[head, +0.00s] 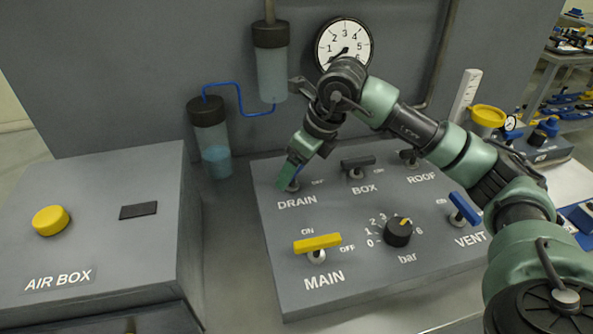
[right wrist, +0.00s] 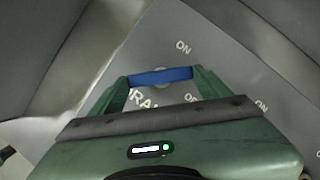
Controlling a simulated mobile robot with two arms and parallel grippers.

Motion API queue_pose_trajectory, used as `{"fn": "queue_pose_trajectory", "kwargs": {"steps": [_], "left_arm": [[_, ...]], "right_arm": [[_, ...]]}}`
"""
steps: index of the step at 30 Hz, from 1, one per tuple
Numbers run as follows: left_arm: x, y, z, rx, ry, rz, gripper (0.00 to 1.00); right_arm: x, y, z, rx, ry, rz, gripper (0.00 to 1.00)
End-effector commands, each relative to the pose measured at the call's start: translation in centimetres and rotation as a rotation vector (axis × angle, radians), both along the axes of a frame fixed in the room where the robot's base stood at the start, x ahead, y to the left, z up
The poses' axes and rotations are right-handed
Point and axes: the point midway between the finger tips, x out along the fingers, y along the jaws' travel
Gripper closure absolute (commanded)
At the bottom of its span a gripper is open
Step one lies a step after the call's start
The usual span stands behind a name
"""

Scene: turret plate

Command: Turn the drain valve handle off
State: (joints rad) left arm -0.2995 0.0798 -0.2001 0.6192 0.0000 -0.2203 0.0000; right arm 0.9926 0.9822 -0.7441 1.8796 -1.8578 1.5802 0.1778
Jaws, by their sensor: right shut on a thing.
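The DRAIN valve on the sloped grey panel has a blue handle, mostly hidden by my right gripper in the head view. In the right wrist view the blue handle (right wrist: 160,76) lies between the two green fingers, one at each end. My right gripper (head: 290,174) is shut on it. An ON label (right wrist: 183,47) shows beyond the handle and a partly covered OFF label (right wrist: 190,98) shows on the near side. The handle's exact angle to these labels is hard to tell. My left gripper is not in view.
The panel (head: 290,225) also bears a yellow MAIN handle (head: 317,243), dark BOX handle (head: 358,163), ROOF handle (head: 409,156), blue VENT handle (head: 464,208) and black bar knob (head: 397,232). A round gauge (head: 343,42) is behind my arm. The AIR BOX (head: 95,250) stands left.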

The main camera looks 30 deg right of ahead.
Motion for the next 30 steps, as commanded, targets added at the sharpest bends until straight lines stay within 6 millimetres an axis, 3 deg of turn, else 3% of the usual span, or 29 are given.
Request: {"fn": "queue_pose_trajectory", "kwargs": {"steps": [18,30], "left_arm": [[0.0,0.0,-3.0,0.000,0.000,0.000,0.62],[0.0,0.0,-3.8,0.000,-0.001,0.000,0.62]], "right_arm": [[0.0,0.6,0.1,0.002,-0.006,-0.557,0.63],[0.0,0.8,0.2,0.003,-0.004,-0.763,0.63]]}}
